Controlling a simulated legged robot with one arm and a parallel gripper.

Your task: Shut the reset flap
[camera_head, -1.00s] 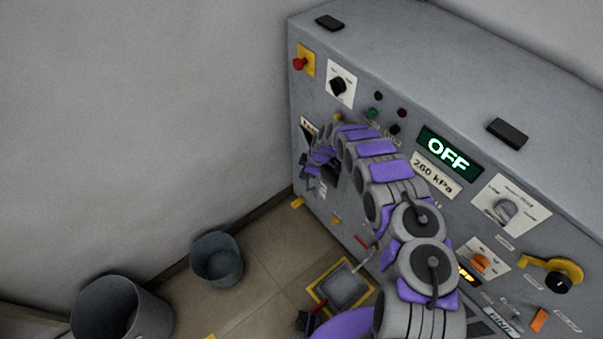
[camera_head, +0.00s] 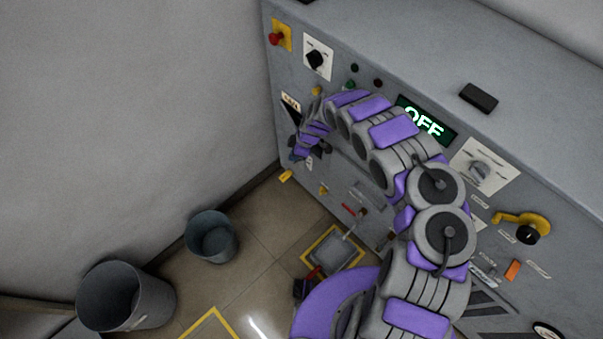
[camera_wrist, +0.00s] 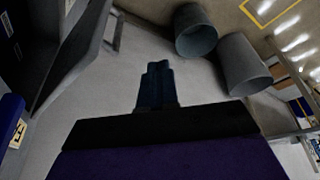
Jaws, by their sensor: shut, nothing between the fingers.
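My gripper (camera_wrist: 158,84) is shut and empty in the wrist view, its dark fingers together and pointing toward the pale wall. In the head view my gripper (camera_head: 298,153) is at the left end of the machine's front, small and partly hidden by my arm. A labelled plate with a dark area (camera_head: 291,108) shows just above it; this may belong to the reset flap, but I cannot tell. The flap itself is not clear, nor its angle. In the wrist view a grey panel (camera_wrist: 68,55) stands left of the fingers, apart from them; I cannot tell whether it is the flap.
The grey machine (camera_head: 400,50) carries a red button (camera_head: 276,38), a black knob (camera_head: 316,59), an OFF display (camera_head: 425,122) and a yellow handle (camera_head: 522,222). Two grey bins (camera_head: 212,237) (camera_head: 123,296) stand on the floor to the left. A yellow-framed plate (camera_head: 333,250) lies near the machine.

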